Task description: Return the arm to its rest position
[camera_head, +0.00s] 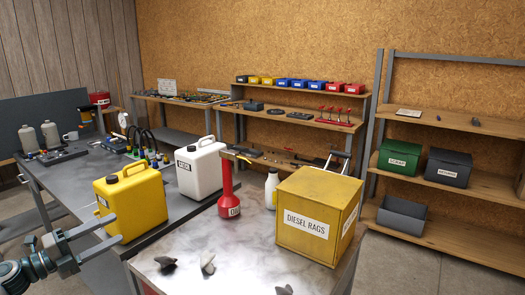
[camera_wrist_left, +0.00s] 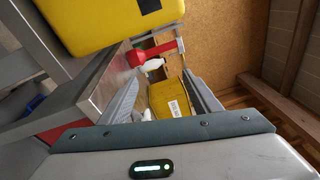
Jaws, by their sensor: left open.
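My left gripper (camera_head: 115,228) is at the lower left of the head view, its arm coming in from the left edge. Its two fingers are apart with nothing between them. They point right, in front of the lower part of a yellow jug (camera_head: 133,203) on the grey bench. In the left wrist view the open fingers of the left gripper (camera_wrist_left: 158,68) frame the yellow rags box (camera_wrist_left: 170,98) some way off. The yellow jug (camera_wrist_left: 100,18) is large at the top left there. My right gripper is not in view.
Dark crumpled pieces lie on the front table (camera_head: 240,262). The grey bench (camera_head: 70,175) runs behind my arm. Shelves (camera_head: 470,180) stand far right.

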